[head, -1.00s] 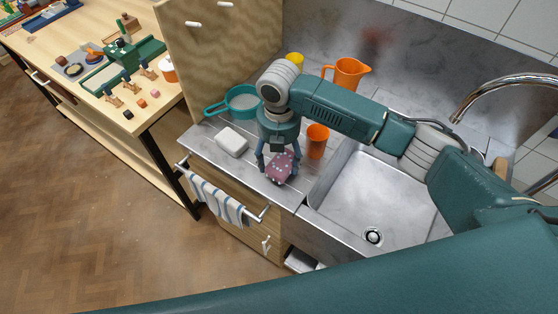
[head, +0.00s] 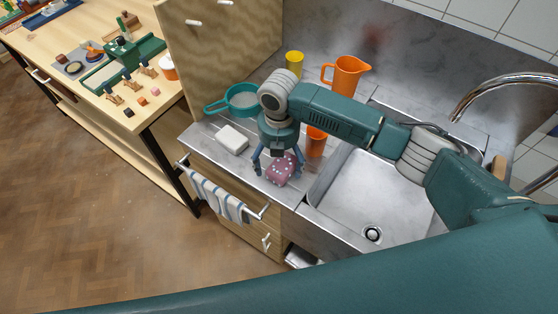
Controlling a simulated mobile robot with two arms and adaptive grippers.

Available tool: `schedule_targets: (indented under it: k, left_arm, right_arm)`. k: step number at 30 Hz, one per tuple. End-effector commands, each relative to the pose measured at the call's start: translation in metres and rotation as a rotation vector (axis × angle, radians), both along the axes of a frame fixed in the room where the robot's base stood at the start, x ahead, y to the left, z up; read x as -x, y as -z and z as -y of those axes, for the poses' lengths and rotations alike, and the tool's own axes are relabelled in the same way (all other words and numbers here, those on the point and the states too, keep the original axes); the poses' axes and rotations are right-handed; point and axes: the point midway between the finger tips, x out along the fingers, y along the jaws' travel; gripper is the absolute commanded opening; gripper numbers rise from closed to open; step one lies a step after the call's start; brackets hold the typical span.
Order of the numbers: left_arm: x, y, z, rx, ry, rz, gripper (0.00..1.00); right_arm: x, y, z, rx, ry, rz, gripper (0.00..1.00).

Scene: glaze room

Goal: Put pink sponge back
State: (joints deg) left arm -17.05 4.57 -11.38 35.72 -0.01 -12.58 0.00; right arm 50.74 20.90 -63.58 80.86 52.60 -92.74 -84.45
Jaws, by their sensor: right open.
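The pink sponge (head: 281,169), spotted with pale dots, lies on the grey counter near its front edge, left of the sink. My right gripper (head: 277,170) points down at it with its fingers spread open. One finger shows left of the sponge and one right of it. I cannot tell whether they touch it. My left gripper is not in view.
A white block (head: 231,139) lies to the left on the counter, with a teal strainer (head: 240,101) behind it. An orange cup (head: 316,143) stands close right of my gripper. An orange jug (head: 347,76) and a yellow cup (head: 294,63) stand behind. The sink (head: 375,195) is to the right.

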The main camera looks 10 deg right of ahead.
Motion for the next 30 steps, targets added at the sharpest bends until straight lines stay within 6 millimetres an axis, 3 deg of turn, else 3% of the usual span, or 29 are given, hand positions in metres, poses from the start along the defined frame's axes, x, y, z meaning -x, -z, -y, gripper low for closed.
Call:
schedule_targets:
  k: [5,18,24,30]
  left_arm:
    - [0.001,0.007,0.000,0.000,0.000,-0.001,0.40]
    - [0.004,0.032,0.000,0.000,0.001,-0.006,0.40]
    - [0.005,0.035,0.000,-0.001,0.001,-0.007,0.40]
    - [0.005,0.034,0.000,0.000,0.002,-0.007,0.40]
  right_arm:
    - [-0.002,-0.018,0.000,-0.001,-0.001,0.004,0.85]
    - [-0.001,-0.105,0.000,-0.001,0.000,0.004,0.85]
    - [-0.001,-0.121,0.000,-0.001,0.001,0.001,0.85]
    - [0.000,-0.122,0.000,-0.001,0.001,0.000,0.85]
